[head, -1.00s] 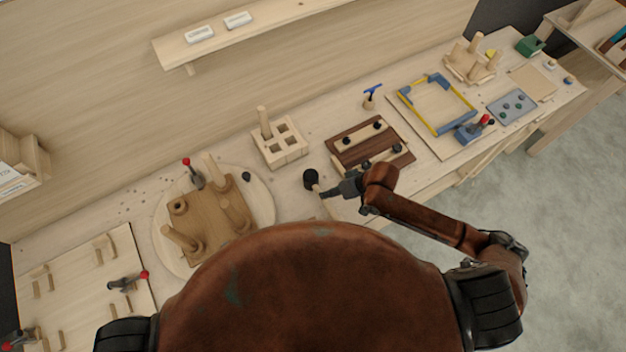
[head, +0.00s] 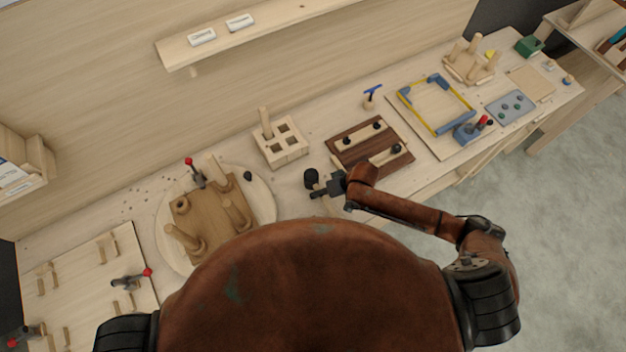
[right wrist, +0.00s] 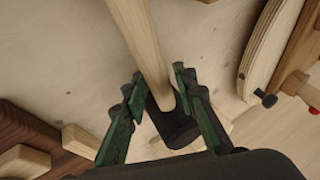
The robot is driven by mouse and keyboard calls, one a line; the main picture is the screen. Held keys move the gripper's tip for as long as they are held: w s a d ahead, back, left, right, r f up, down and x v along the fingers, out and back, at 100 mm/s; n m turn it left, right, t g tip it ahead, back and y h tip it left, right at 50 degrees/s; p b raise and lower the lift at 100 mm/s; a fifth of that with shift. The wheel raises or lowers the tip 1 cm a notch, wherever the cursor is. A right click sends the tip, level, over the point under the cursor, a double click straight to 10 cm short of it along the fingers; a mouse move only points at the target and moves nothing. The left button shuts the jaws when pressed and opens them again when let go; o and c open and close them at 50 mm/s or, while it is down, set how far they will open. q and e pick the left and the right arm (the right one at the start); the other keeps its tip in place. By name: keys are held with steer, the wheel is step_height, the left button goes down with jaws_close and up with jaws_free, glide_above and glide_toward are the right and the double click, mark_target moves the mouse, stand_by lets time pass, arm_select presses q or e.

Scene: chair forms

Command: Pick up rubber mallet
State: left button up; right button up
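The rubber mallet (head: 311,177) has a black head and a pale wooden handle. In the head view it is on the bench between the round board and the dark brown board, its handle largely hidden by my gripper. My right gripper (head: 318,192) is right at the mallet. In the right wrist view, the green-padded fingers of the right gripper (right wrist: 160,85) are spread, one on each side of the mallet (right wrist: 178,128), with gaps visible beside the handle. My left gripper is not in view.
The round board (head: 262,207) with a brown pegged fixture lies left of the mallet. A dark brown clamp board (head: 345,146) is close on the right. A pale block with square holes (head: 282,154) stands behind.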

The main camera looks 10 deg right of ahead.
steer(key=shift+c, duration=0.4)
jaws_close()
steer(key=shift+r, duration=0.15)
